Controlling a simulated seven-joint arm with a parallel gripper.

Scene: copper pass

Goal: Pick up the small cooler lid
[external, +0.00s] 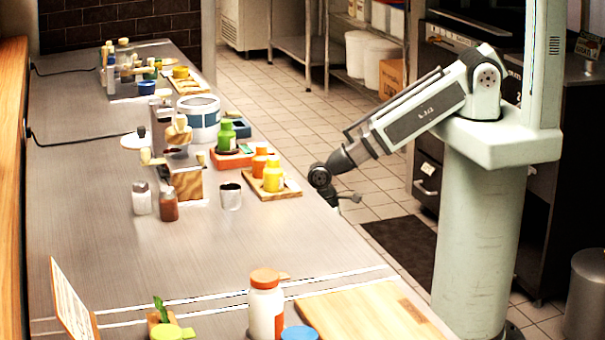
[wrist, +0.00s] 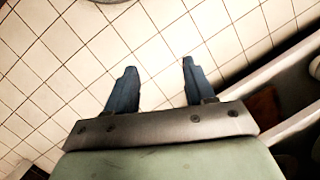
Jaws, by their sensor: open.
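I cannot tell for sure which thing is the small cooler lid. A pale round lid with a dark knob (external: 135,140) lies on the steel counter (external: 80,215), left of a wooden block stand. My gripper (external: 352,198) hangs beyond the counter's right edge, over the floor, well apart from both. In the wrist view its two blue fingers (wrist: 158,68) are spread with nothing between them, above floor tiles. No lid shows in that view.
A wooden board with yellow and orange bottles (external: 272,187) sits near the counter's right edge. A metal cup (external: 230,196) and two shakers (external: 155,202) stand left of it. A white bottle with an orange cap (external: 266,304) stands in front. The counter's left middle is clear.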

